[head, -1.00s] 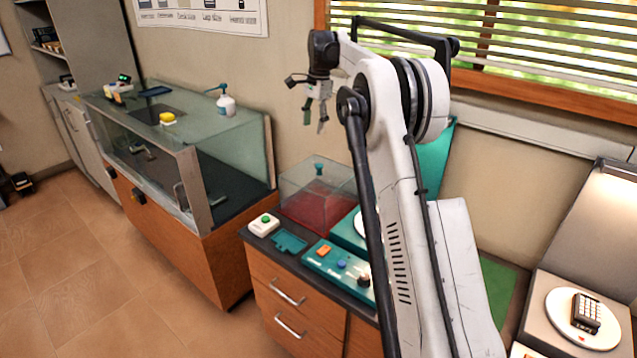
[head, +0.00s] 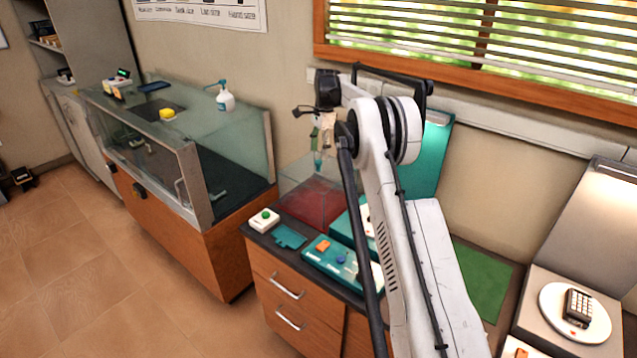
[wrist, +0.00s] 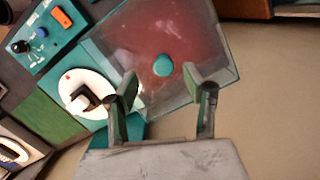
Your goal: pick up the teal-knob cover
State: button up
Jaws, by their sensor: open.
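The clear cover (head: 296,189) with a teal knob stands over a red base on the counter, below my gripper. In the wrist view the teal knob (wrist: 163,65) shows on top of the clear cover (wrist: 215,75), ahead of my two fingertips and between their lines. My gripper (wrist: 167,85) is open and empty, with its fingers apart on either side of the knob's line. In the head view my gripper (head: 319,160) points down just over the cover and hides part of the knob. I cannot tell the exact height left between fingertips and knob.
A teal panel with buttons (head: 335,262) and a white box with a green button (head: 263,220) sit in front of the cover. A white round plate (wrist: 84,93) is beside it. A glass display case (head: 190,170) stands to the left.

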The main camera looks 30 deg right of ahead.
aim_at(319, 161)
jog(key=shift+w+f+p, duration=0.2)
jog(key=shift+f+p, duration=0.45)
jog(key=shift+f, duration=2.35)
grip_shut()
